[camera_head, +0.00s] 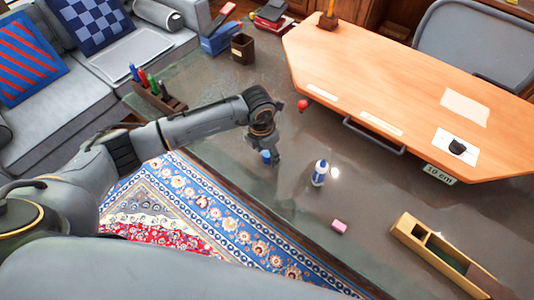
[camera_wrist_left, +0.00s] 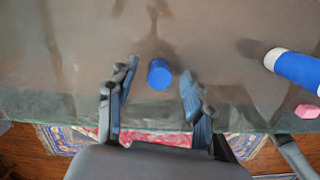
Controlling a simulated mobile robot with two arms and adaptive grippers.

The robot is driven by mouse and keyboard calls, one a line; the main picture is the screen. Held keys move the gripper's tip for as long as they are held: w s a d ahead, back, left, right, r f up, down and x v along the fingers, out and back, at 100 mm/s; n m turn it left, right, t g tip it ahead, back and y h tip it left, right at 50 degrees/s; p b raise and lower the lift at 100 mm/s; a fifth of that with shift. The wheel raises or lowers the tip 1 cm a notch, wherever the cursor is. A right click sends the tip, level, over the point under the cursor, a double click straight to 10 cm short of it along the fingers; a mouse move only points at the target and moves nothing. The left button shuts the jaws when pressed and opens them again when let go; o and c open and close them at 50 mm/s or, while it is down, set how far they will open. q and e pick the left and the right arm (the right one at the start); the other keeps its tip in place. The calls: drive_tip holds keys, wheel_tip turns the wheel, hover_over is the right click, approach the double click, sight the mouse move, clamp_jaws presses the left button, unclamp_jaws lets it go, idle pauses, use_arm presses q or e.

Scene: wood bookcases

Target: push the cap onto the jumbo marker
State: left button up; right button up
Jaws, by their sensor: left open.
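The blue cap (camera_wrist_left: 159,72) stands on the dark glossy table (camera_head: 225,125); in the head view it shows just beside my left fingertips (camera_head: 266,154). My left gripper (camera_wrist_left: 158,80) is open, with one finger on each side of the cap and gaps between them. The jumbo marker (camera_head: 319,173), white and blue, stands apart to the right of the gripper. The marker also shows at the right edge of the wrist view (camera_wrist_left: 297,68). My right gripper is not in view.
A pink block (camera_head: 338,226) and a wooden box with compartments (camera_head: 445,255) lie to the right. A wooden board (camera_head: 410,85) with a handle is behind. A small red ball (camera_head: 303,105) is near its edge. A pen holder (camera_head: 158,95) stands left.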

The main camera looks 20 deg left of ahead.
use_arm(q)
drive_tip(key=shift+f, duration=0.5)
drive_tip(key=c, duration=0.8)
drive_tip(key=shift+r, duration=0.15)
drive_tip(key=shift+c, duration=0.2)
drive_tip(key=shift+w+r, duration=0.1)
drive_tip(key=shift+r, duration=0.1)
wheel_tip(320, 180, up, 3)
drive_tip(key=shift+f+b, duration=0.2)
drive_tip(key=shift+b, duration=0.6)
drive_tip(key=s+r+b, duration=0.1)
drive_tip(key=s+r, duration=0.4)
drive_tip(key=s, duration=0.2)
drive_tip(key=s+d+r+b, duration=0.1)
drive_tip(key=s+r, duration=0.3)
drive_tip(key=s, duration=0.3)
drive_tip(key=shift+d+r+b, duration=0.25)
drive_tip(key=shift+r+b, duration=0.15)
